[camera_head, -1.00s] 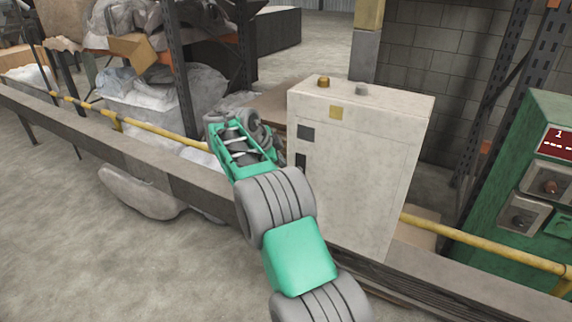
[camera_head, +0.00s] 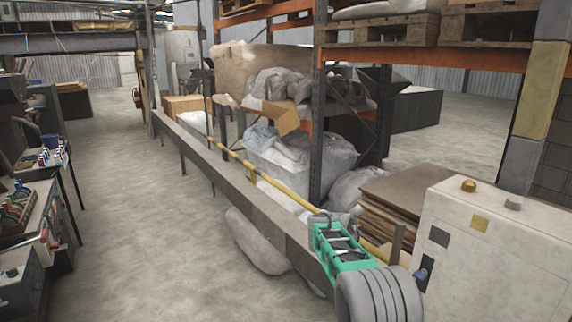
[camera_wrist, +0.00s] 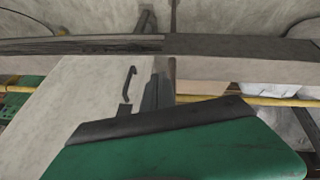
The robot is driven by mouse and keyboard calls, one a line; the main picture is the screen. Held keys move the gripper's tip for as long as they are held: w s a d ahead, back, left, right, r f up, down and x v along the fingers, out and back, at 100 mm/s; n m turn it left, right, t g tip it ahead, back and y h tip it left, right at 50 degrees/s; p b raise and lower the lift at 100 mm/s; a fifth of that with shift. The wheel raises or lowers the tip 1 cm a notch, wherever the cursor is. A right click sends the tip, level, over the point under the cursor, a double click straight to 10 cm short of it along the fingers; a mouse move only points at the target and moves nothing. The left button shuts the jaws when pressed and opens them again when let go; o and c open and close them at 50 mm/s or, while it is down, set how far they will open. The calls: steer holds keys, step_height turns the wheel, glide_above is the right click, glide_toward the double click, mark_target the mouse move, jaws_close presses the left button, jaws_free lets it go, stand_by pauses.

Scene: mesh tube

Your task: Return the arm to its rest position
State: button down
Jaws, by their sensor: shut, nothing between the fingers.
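My arm shows at the bottom right of the head view, with a green open-framed link and a thick grey ribbed joint. It reaches up and away, left of a pale control cabinet (camera_head: 480,265). The arm's far end lies in front of the rail, and my gripper's fingers cannot be made out there. In the wrist view a green surface with a black edge, likely part of my own arm, fills the bottom. No fingertips can be picked out in that view.
A long grey rail (camera_head: 228,183) with a yellow pipe (camera_head: 264,178) runs across the floor. Behind it stand racks (camera_head: 317,120), wrapped bags (camera_head: 300,160) and stacked boards (camera_head: 395,205). Benches with coloured items (camera_head: 40,160) stand at the left. The floor (camera_head: 150,220) left of the rail is open.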

steer(key=s+a+f+n+g+y, duration=0.1)
steer(key=s+a+n, duration=0.2)
steer(key=s, duration=0.6)
steer(key=s+a+n+y, duration=0.2)
steer(key=s+a+n, duration=0.15)
steer(key=s, duration=0.55)
steer(key=s+a+f+n+g+y, duration=0.1)
steer(key=s+a+n, duration=0.2)
steer(key=s, duration=0.6)
steer(key=s+a+r, duration=0.1)
steer(key=s+r, duration=0.2)
steer(key=s, duration=0.4)
step_height(320, 180, up, 9)
steer(key=d+t, duration=0.1)
steer(key=t, duration=0.3)
steer(key=shift+w+y, duration=0.4)
steer(key=c, duration=2.1)
jaws_free()
